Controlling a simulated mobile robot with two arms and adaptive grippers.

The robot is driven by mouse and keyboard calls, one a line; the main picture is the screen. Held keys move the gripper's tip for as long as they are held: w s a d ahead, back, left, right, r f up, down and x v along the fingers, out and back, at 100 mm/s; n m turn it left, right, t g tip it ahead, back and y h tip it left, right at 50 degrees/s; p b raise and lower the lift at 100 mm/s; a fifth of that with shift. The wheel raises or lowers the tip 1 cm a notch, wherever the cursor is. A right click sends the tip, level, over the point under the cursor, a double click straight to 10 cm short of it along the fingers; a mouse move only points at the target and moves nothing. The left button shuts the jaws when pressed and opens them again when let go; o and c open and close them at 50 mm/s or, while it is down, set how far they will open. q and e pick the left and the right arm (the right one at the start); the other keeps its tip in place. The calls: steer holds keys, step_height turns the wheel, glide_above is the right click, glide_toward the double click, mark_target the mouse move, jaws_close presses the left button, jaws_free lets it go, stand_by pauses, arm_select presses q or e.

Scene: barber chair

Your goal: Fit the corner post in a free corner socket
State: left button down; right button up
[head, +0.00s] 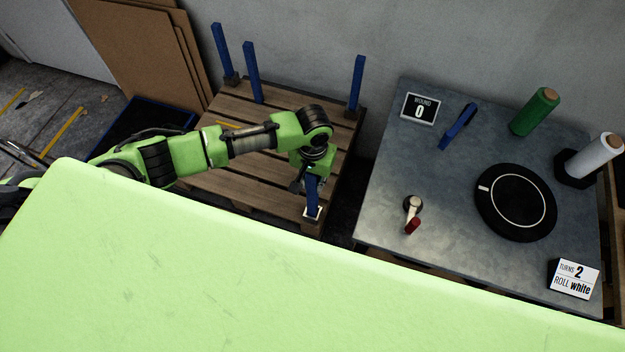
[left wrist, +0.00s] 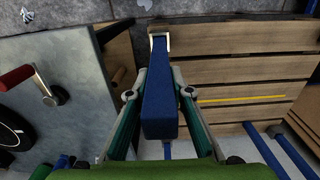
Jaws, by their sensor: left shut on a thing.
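My left gripper (head: 309,178) is shut on a blue corner post (head: 312,198) over the near right corner of the wooden pallet (head: 215,181). In the left wrist view the post (left wrist: 160,110) lies between the fingers of the gripper (left wrist: 160,93). Its far end is at a white-edged corner socket (head: 313,215), which also shows in that view (left wrist: 168,42). I cannot tell how deep it sits. Blue posts stand at the back left (head: 221,50) and back right (head: 357,80). Another blue post (head: 251,70) rises nearby; its footing is unclear. My right gripper is not in view.
A grey table (head: 385,195) stands right of the pallet. It holds a crank handle (head: 413,207), black turntable (head: 516,202), green roll (head: 535,111), white roll (head: 597,156), blue tool (head: 458,127) and sign cards (head: 574,279). Cardboard sheets (head: 140,50) lean at the back left.

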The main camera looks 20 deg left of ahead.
arm_select(q)
steer(key=shift+f+b, duration=0.65)
steer(key=shift+f, duration=0.85)
steer(key=c, duration=1.7)
jaws_free()
step_height(320, 180, up, 12)
